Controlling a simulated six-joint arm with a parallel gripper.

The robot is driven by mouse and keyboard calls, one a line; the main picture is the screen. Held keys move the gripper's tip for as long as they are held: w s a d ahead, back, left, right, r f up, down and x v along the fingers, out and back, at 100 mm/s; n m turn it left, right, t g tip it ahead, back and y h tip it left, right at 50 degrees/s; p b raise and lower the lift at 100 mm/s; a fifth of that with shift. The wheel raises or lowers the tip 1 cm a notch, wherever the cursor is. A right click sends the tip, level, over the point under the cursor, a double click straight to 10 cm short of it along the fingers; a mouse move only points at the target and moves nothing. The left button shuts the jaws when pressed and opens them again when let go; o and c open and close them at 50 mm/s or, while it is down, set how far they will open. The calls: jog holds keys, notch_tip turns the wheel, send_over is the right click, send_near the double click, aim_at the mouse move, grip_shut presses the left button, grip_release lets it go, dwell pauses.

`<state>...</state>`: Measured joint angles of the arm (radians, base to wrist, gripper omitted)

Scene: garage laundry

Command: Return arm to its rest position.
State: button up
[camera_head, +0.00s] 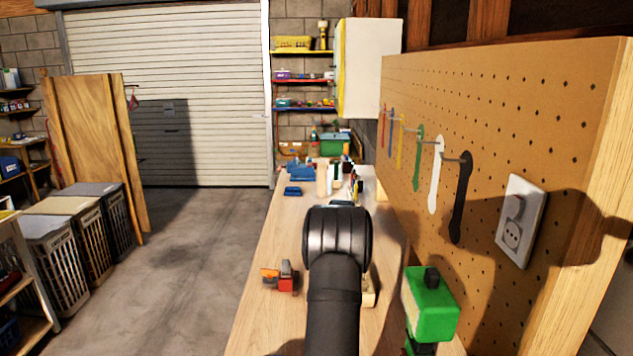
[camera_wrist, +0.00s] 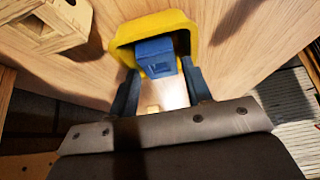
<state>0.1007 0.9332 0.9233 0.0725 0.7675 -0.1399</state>
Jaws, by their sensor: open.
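My arm (camera_head: 337,245) reaches forward over the wooden workbench (camera_head: 262,320) in the head view, and its dark rounded joint hides my gripper there. In the wrist view my gripper (camera_wrist: 160,82) is open, with its two dark blue fingers apart. A yellow bin (camera_wrist: 128,35) lies just past the fingertips. A blue block-like object (camera_wrist: 154,50) shows in the bin's opening, between the fingers in the picture. I cannot tell whether a finger touches the bin or the blue object.
A wooden block with a hole (camera_wrist: 45,25) lies beside the bin. A pegboard (camera_head: 500,130) with hanging wrenches borders the bench on the right. A green object (camera_head: 430,302) and an orange-red tool (camera_head: 282,278) are near my arm. Laundry hampers (camera_head: 60,262) stand left; the floor (camera_head: 190,270) between is clear.

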jog(key=x, duration=0.3)
jog(key=shift+w, duration=0.1)
jog(key=shift+r, duration=1.1)
